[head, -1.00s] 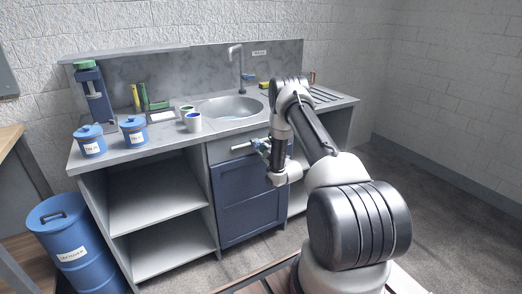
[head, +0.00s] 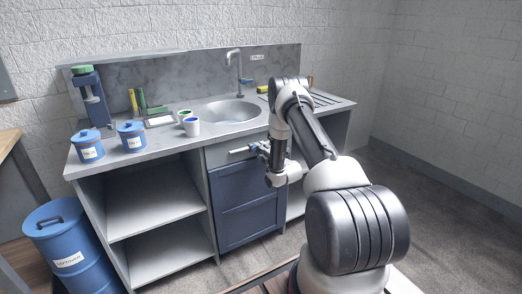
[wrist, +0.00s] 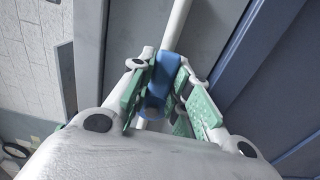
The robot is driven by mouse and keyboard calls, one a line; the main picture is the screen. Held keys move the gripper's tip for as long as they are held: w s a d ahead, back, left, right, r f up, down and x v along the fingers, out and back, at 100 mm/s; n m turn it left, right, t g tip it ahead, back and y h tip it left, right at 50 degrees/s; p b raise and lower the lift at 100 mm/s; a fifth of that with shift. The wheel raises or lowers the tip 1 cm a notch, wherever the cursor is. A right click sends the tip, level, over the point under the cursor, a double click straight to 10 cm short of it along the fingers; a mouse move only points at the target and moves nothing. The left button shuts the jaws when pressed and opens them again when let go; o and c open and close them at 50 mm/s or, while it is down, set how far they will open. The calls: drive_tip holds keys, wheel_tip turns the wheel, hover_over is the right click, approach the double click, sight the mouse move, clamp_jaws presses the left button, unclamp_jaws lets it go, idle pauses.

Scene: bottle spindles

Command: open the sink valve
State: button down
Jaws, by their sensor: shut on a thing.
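The sink valve has a blue handle (wrist: 153,82) beside a pale pipe (wrist: 175,25) in the wrist view. My gripper (wrist: 155,95), with green pads on its fingers, is shut on the blue handle, with one pad on each side of it. In the head view my gripper (head: 262,148) is at the front of the sink cabinet, by the right end of the horizontal pale pipe (head: 238,151). The handle is too small there to tell its angle. The sink (head: 230,110) is set in the counter above, with a tall grey tap (head: 239,60).
The counter (head: 160,160) holds two blue lidded pots (head: 88,147), white cups (head: 191,127) and a blue stand (head: 92,95). A blue barrel (head: 62,245) stands at left.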

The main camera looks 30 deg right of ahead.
idle(0.4)
drive_tip(key=c, duration=1.3)
unclamp_jaws()
drive_tip(key=s, duration=1.2)
drive_tip(key=shift+d, duration=0.15)
